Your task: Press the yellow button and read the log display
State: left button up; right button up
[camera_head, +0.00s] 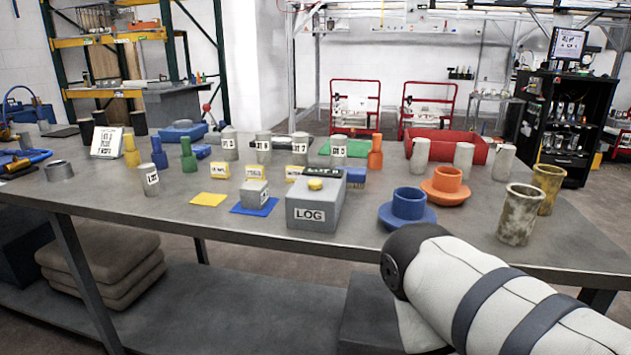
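A grey box labelled LOG (303,212) stands near the front edge of the table, about mid-table. The yellow button (315,184) sits on its top face. A dark strip with small light text (354,173), perhaps the display, shows at the back of the box; I cannot read it. One of my arms comes in from the lower right, below and right of the box, apart from it. Its gripper is outside the picture. My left gripper is not in view either.
A blue flanged part (408,204) and an orange one (446,181) stand right of the box. Worn cylinders (518,216) stand further right. A red tray (447,148) is behind.

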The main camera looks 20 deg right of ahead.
grip_shut()
dwell(0.5)
dwell(0.8)
